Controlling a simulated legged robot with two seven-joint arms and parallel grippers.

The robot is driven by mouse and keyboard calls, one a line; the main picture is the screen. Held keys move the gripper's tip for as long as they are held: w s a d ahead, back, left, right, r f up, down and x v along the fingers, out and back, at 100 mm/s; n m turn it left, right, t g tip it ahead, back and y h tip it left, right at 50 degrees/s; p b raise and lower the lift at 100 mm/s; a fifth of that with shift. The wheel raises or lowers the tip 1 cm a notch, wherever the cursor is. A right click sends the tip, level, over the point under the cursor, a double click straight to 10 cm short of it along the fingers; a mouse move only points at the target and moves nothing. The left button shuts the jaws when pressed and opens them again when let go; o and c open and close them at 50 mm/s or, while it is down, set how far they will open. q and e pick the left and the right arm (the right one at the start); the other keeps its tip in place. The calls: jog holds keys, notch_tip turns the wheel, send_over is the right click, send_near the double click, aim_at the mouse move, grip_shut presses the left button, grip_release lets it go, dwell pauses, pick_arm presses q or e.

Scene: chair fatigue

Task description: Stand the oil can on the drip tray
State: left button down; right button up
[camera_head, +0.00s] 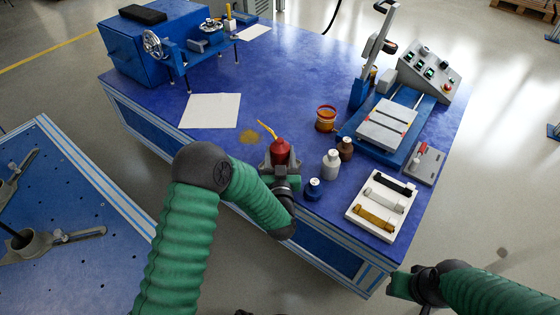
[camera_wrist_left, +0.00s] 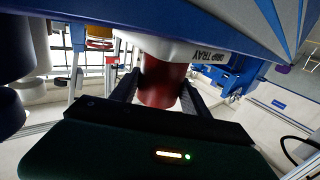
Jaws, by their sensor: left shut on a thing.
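The red oil can (camera_head: 280,151) with its yellow spout is upright near the table's front edge in the head view. My left gripper (camera_head: 281,168) is shut on it; in the left wrist view the two dark fingers hold the red can body (camera_wrist_left: 162,82) from both sides. The white drip tray (camera_wrist_left: 172,48), with its lettering partly visible, meets the can's base end in the picture of that upside-down view. I cannot tell whether they touch. My right gripper (camera_head: 408,285) is off the table's front right corner, its fingers unclear.
White (camera_head: 331,165), brown (camera_head: 345,149) and blue (camera_head: 313,189) bottles stand close right of the can. A yellowish stain (camera_head: 250,136) and paper sheet (camera_head: 210,110) lie left.

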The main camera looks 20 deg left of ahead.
pick_arm(q)
jog(key=shift+f, duration=0.4)
jog(key=shift+r, duration=0.2)
jog(key=shift+f, duration=0.25)
jog(key=c, duration=0.5)
grip_release()
pick_arm(e)
jog(key=shift+f, duration=0.4)
